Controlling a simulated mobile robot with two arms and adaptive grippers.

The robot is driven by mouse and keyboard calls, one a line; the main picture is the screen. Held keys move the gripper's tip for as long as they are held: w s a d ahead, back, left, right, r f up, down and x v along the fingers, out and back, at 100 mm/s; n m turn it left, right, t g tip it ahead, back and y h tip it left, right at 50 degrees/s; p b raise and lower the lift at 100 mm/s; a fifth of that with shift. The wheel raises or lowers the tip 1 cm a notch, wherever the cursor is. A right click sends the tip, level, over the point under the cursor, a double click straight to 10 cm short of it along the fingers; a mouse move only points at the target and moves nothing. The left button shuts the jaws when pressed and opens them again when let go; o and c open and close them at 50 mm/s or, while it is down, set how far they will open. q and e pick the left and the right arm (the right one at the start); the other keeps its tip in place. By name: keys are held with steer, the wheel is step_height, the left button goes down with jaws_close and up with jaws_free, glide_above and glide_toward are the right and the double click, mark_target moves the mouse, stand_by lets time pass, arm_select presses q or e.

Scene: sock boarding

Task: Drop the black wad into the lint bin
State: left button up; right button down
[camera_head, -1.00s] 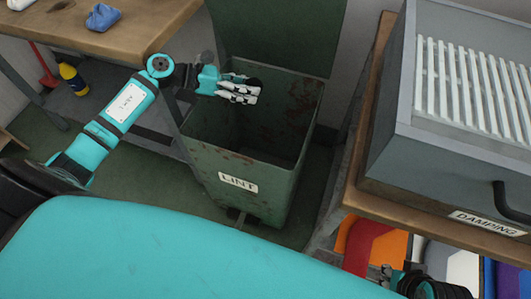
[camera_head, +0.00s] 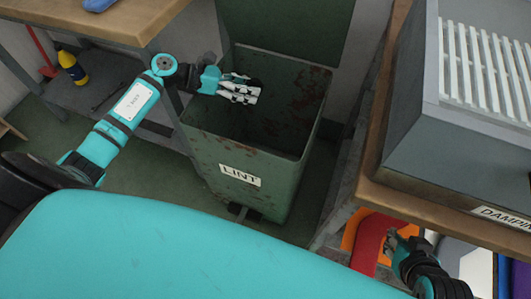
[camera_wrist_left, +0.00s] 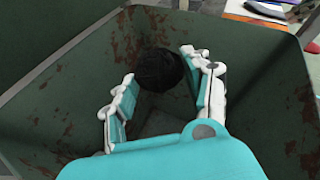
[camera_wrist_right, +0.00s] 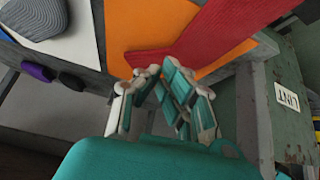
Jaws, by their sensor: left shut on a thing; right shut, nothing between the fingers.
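The lint bin (camera_head: 225,150) is an open, rusty green bin with a LINT label and a raised lid behind it. My left gripper (camera_head: 254,88) is over the bin's opening. It is shut on the black wad (camera_wrist_left: 157,68), a dark round clump between its fingertips. In the left wrist view the bin walls (camera_wrist_left: 55,105) surround the wad, with the bin floor below. In the head view the wad (camera_head: 257,82) shows only as a small dark patch behind the fingers. My right gripper (camera_head: 390,242) is shut and empty beside the right-hand table; its fingers also show in the right wrist view (camera_wrist_right: 160,78).
A grey DAMPING box (camera_head: 415,140) with white slats stands on the wooden table (camera_head: 430,210) at right. Orange and red sheets (camera_wrist_right: 165,25) lie near my right gripper. Another wooden table (camera_head: 125,25) is at upper left, with a yellow and blue bottle (camera_head: 73,68) below it.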

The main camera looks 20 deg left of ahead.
arm_select(q)
steer(key=shift+d+f, duration=0.1)
arm_select(e)
steer(key=shift+w+r, duration=0.2)
steer(key=shift+w, duration=0.15)
arm_select(q)
steer(key=o, duration=1)
arm_select(e)
steer(key=shift+s+d+t, duration=0.1)
steer(key=shift+s+t, duration=0.05)
steer(key=shift+t, duration=0.15)
arm_select(q)
steer(key=v, duration=0.8)
